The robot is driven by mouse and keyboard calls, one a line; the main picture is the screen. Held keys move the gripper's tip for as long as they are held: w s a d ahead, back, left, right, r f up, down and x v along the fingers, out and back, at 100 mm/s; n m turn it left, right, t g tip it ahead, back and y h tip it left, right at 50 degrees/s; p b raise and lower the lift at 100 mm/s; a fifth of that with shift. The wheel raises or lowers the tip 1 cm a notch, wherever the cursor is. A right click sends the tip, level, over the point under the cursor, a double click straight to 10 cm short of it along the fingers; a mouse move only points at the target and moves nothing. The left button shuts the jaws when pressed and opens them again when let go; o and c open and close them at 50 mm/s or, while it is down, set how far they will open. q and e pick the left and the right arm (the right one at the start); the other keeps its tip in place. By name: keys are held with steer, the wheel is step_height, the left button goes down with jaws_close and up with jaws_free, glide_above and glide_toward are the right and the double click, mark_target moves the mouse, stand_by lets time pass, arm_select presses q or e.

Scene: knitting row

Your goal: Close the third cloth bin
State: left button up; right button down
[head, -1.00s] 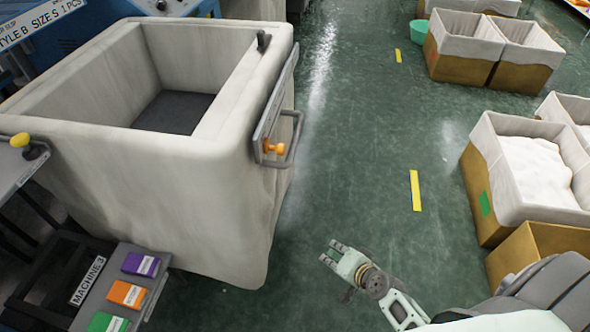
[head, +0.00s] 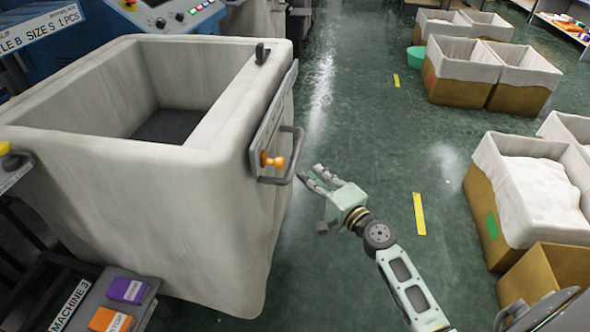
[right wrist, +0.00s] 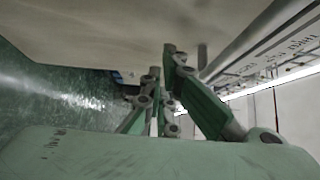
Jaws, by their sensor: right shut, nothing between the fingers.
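A large off-white cloth bin (head: 215,170) stands at the left in the head view, open at the top, with a dark floor inside. On its right side is a metal plate with a grey bar handle (head: 292,155) and an orange knob (head: 272,161). A small black catch (head: 262,53) sits on its top rim. My right gripper (head: 312,178) is shut and empty, just right of and below the handle, apart from it in the picture. The right wrist view shows its fingers (right wrist: 163,72) below a pale surface. My left gripper is not in view.
A yellow-knobbed stand (head: 12,160) and a "MACHINE 3" shelf (head: 85,300) with coloured packs are at the left. The green floor between is clear.

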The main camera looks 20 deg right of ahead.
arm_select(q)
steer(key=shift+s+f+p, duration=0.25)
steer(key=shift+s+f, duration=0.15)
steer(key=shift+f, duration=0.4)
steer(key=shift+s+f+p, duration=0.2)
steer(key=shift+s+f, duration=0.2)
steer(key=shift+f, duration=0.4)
arm_select(e)
steer(key=shift+w+a, duration=1.85)
steer(key=shift+w, duration=0.1)
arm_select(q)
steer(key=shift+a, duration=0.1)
arm_select(e)
steer(key=shift+w+f, duration=0.1)
